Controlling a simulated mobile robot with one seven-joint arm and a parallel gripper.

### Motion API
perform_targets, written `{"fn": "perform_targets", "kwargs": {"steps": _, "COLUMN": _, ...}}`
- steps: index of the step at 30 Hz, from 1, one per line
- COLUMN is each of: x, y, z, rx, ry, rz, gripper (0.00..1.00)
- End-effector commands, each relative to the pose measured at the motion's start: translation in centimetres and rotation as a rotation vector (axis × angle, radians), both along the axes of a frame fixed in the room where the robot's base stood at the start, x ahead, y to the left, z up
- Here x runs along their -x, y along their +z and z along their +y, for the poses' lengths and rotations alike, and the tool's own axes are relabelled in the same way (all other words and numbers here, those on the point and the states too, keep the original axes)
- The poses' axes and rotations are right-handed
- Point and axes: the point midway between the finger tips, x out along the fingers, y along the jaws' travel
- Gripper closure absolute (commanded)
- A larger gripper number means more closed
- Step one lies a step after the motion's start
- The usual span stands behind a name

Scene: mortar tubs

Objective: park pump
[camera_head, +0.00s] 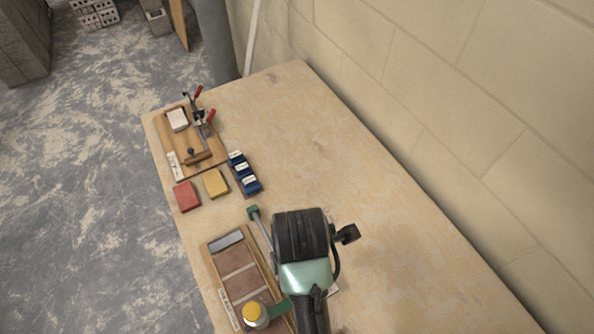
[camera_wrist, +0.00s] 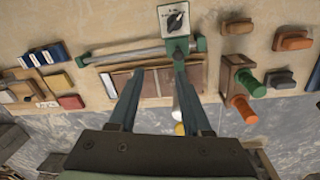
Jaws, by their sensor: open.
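A small pale, round thing with a yellow top (camera_head: 255,312), which may be the pump, stands at the lower end of a wooden tray with brown tiles (camera_head: 212,262). In the wrist view, its yellow top (camera_wrist: 180,129) shows partly, beside my right finger. My gripper (camera_wrist: 158,72) is open, with its two fingers apart and nothing seen held between them. Its fingertips are over or near the tiled tray and a grey bar (camera_wrist: 135,52) with green ends. My arm hides part of the tray and bar in the head view.
A clamp board (camera_head: 205,163), blue blocks (camera_head: 243,172), a yellow block (camera_head: 215,183) and a red block (camera_head: 187,196) lie farther up the table. A dial plate (camera_wrist: 174,18) and orange-handled tools (camera_wrist: 250,82) are nearby. The table's wall side is clear.

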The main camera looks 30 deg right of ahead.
Motion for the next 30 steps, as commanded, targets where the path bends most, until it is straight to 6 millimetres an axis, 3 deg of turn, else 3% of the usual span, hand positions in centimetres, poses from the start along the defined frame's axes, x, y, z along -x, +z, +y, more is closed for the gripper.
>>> {"fn": "perform_targets", "kwargs": {"steps": 2, "x": 1.8, "y": -0.5, "z": 0.3, "rx": -0.020, "ry": 0.041, "rz": 0.069, "gripper": 0.51}}
{"fn": "perform_targets", "kwargs": {"steps": 6, "x": 2.7, "y": -1.8, "z": 0.5, "rx": -0.032, "ry": 0.067, "rz": 0.105, "gripper": 0.51}}
{"fn": "perform_targets", "kwargs": {"steps": 21, "x": 2.7, "y": -11.1, "z": 0.5, "rx": -0.030, "ry": 0.063, "rz": 0.099, "gripper": 0.51}}
{"fn": "perform_targets", "kwargs": {"steps": 30, "x": 2.6, "y": -13.6, "z": 0.5, "rx": -0.028, "ry": 0.064, "rz": 0.095, "gripper": 0.51}}
